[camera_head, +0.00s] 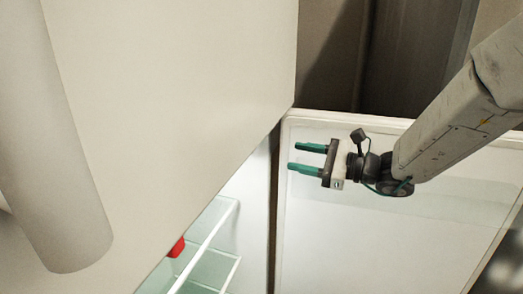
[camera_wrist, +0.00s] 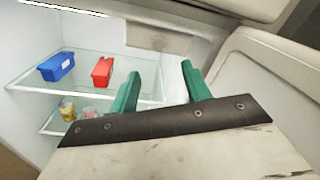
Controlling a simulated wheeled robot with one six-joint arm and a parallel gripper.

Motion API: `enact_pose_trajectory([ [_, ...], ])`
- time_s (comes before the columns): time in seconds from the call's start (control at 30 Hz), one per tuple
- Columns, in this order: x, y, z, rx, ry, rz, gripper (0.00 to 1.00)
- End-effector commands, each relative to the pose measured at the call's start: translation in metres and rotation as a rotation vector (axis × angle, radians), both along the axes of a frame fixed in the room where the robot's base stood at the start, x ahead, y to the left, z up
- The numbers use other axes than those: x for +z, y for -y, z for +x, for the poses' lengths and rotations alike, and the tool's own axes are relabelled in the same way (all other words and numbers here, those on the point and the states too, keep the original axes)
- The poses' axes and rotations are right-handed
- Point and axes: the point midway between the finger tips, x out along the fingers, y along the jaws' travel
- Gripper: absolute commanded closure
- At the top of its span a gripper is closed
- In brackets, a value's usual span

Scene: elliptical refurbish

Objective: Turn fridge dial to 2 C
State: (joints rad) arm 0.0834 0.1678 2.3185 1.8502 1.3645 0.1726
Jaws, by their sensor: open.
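The fridge stands open, and its lit interior shows in the wrist view, with a white inner wall (camera_wrist: 30,45). A pale rectangular box (camera_wrist: 158,37) sits high inside the fridge; whether it carries the dial is too small to tell. No dial or temperature marking can be made out in either view. My gripper (camera_head: 294,157) is open and empty, in front of the inner face of the open fridge door (camera_head: 350,235), its green fingers pointing left in the head view. In the wrist view my gripper (camera_wrist: 159,72) points into the fridge, below the pale box.
A blue bin (camera_wrist: 57,67) and a red bin (camera_wrist: 103,71) sit on the glass shelf (camera_wrist: 85,85). Small jars (camera_wrist: 68,110) stand on a lower shelf. A large white panel (camera_head: 180,90) blocks much of the head view of the interior.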

Motion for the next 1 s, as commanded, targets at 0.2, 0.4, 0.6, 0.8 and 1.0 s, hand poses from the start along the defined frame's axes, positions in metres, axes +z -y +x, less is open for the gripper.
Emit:
enact_pose_trajectory([
  [0.2,-0.001,-0.041,0.016,0.007,-0.001,-0.002,0.52],
  [0.4,0.000,-0.075,0.032,0.007,0.001,-0.003,0.52],
  [0.6,0.000,-0.094,0.041,0.004,0.001,-0.003,0.52],
  [0.8,0.000,-0.099,0.044,0.002,0.001,-0.003,0.52],
  [1.0,0.000,-0.098,0.043,0.002,0.001,-0.003,0.60],
])
